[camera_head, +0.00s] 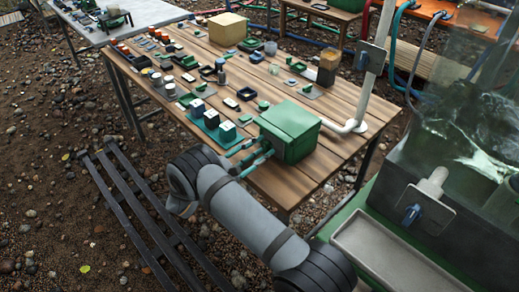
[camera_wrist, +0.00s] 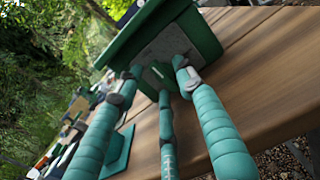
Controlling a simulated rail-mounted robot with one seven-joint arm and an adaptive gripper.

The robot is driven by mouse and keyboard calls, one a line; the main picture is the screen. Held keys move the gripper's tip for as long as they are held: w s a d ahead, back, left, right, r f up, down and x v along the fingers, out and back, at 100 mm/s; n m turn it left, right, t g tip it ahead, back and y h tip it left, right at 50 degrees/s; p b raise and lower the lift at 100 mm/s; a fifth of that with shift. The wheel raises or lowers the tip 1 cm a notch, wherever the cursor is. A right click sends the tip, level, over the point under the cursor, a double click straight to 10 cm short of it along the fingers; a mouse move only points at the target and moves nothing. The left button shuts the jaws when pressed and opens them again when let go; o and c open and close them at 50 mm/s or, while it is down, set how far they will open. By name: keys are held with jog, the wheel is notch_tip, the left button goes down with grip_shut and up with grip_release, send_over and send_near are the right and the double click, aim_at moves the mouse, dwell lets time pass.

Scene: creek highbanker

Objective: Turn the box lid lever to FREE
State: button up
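A green box (camera_head: 290,130) with a lid stands on the near right corner of the wooden table. In the wrist view the green box (camera_wrist: 205,32) fills the top middle, with a grey plate (camera_wrist: 158,48) on the side facing me. A small dark green part (camera_wrist: 158,76) shows between my fingertips at the plate; I cannot tell whether it is the lever, nor its setting. My gripper (camera_head: 262,157) has teal jointed fingers reaching to the box's near side. In the wrist view my gripper (camera_wrist: 160,80) has its fingertips apart around the plate's lower part. Contact is unclear.
The wooden table (camera_head: 335,95) holds many small parts. A teal tray with white-topped blocks (camera_head: 212,120) stands left of the box. A white pipe (camera_head: 366,90) rises right of it. A water tank (camera_head: 455,150) and a grey trough (camera_head: 385,240) stand at the right.

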grip_shut()
dwell(0.5)
jog(key=shift+m, duration=0.3)
jog(key=m+b, duration=0.1)
jog(key=m, duration=0.2)
jog(key=shift+r+m+b, duration=0.1)
jog(key=shift+m+b, duration=0.2)
jog(key=shift+m, duration=0.1)
jog(key=m+b, duration=0.1)
jog(key=m, duration=0.3)
jog(key=shift+s+m+b, duration=0.1)
jog(key=shift+m+b, duration=0.2)
jog(key=m+b, duration=0.2)
jog(key=m, duration=0.2)
jog(key=shift+s+d, duration=0.1)
jog(key=shift+d, duration=0.1)
jog(key=m+b, duration=0.2)
jog(key=m, duration=0.2)
jog(key=shift+d+m, duration=0.1)
jog(key=shift+m, duration=0.2)
jog(key=shift+s+m, duration=0.1)
jog(key=shift+m, duration=0.2)
